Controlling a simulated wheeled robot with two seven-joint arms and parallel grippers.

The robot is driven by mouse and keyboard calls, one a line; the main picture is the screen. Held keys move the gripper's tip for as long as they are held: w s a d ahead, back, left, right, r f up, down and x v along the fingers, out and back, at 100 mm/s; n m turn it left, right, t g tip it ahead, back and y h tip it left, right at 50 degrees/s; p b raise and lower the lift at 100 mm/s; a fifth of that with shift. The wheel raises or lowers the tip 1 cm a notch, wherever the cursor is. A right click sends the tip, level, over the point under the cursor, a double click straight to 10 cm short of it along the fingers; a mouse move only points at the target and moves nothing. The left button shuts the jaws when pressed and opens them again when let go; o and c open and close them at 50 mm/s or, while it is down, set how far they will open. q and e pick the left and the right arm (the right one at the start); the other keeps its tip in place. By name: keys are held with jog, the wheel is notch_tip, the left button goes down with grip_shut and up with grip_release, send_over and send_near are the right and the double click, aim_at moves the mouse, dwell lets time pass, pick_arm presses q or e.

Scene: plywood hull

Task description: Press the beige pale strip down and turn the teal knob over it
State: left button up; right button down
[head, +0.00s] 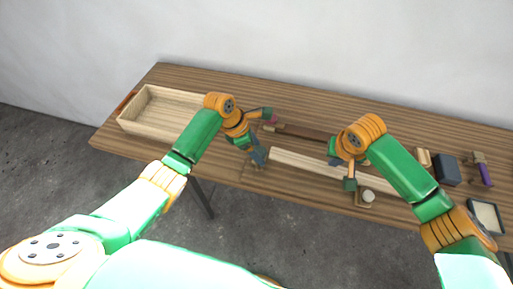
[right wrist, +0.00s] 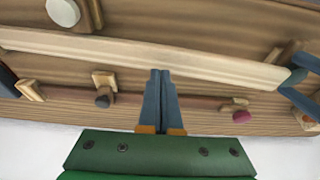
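The beige pale strip (head: 302,162) runs long and nearly straight across the table; it also crosses the right wrist view (right wrist: 150,53). My left gripper (head: 260,158) is at its left end, one finger on each side of it, as the right wrist view (right wrist: 288,75) shows. My right gripper (right wrist: 160,72) is shut and empty, its fingertips beside the strip's far edge. A dark knob (right wrist: 102,98) on a wooden block sits behind the strip, hidden by my right wrist in the head view. Its colour is too dark to call teal. No clearly teal knob shows.
A white knob (head: 368,196) sits at the strip's near side, a crimson knob (right wrist: 241,116) behind it along a brown strip (head: 305,133). A wooden tray (head: 127,122) stands at left. A dark box (head: 447,170), purple-handled tool (head: 485,174) and framed pad (head: 486,216) lie at right.

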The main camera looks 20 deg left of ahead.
pick_arm(q)
grip_shut()
pick_arm(e)
jog(key=shift+f, duration=0.15)
